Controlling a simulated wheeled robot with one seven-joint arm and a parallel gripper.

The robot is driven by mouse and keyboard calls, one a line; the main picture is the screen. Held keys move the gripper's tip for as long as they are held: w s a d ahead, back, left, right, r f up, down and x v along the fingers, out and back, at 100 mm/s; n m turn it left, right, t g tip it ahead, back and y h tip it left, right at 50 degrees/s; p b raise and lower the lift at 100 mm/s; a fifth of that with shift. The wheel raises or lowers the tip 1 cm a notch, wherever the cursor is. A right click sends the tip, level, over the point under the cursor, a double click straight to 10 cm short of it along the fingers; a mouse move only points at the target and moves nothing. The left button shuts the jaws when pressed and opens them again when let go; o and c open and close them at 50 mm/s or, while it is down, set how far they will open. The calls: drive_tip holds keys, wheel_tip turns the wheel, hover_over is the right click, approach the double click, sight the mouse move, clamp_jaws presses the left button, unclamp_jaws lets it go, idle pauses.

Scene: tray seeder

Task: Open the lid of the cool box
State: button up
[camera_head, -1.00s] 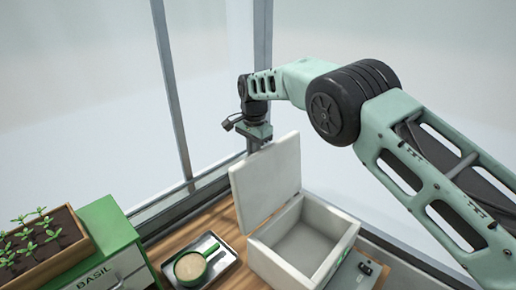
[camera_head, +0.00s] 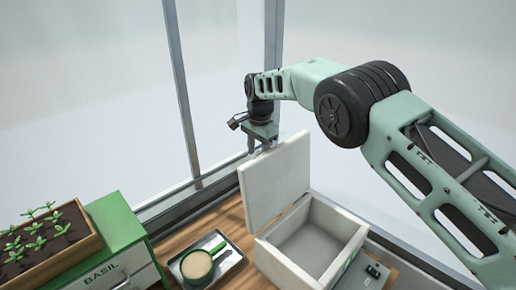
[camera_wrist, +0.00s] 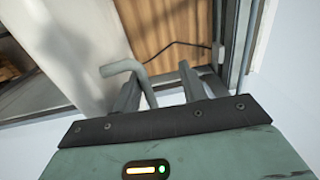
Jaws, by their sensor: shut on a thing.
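The white cool box (camera_head: 342,222) stands on the wooden bench with its lid (camera_head: 275,182) raised steeply, leaning a little back from the box. Its pale grey inside shows and looks empty. My gripper (camera_head: 263,147) is at the lid's top edge, on the far side. In the wrist view my gripper (camera_wrist: 158,74) is shut on a bent grey handle (camera_wrist: 122,68) beside the white lid (camera_wrist: 62,45). The handle is hidden in the head view, and its contact with the fingers is only partly visible.
A metal tray (camera_head: 232,262) with a green-rimmed cup (camera_head: 196,265) of pale grains is left of the box. A green BASIL unit (camera_head: 122,232) with a seedling planter (camera_head: 88,243) stands further left. A switch panel (camera_head: 374,270) is at the right. Window frames rise behind.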

wheel_tip(320, 180, up, 18)
drive_tip(key=b, duration=0.1)
drive_tip(key=shift+s+d+f, duration=0.25)
drive_tip(key=shift+s+d, duration=0.05)
drive_tip(key=shift+d, duration=0.1)
drive_tip(key=shift+f, duration=0.1)
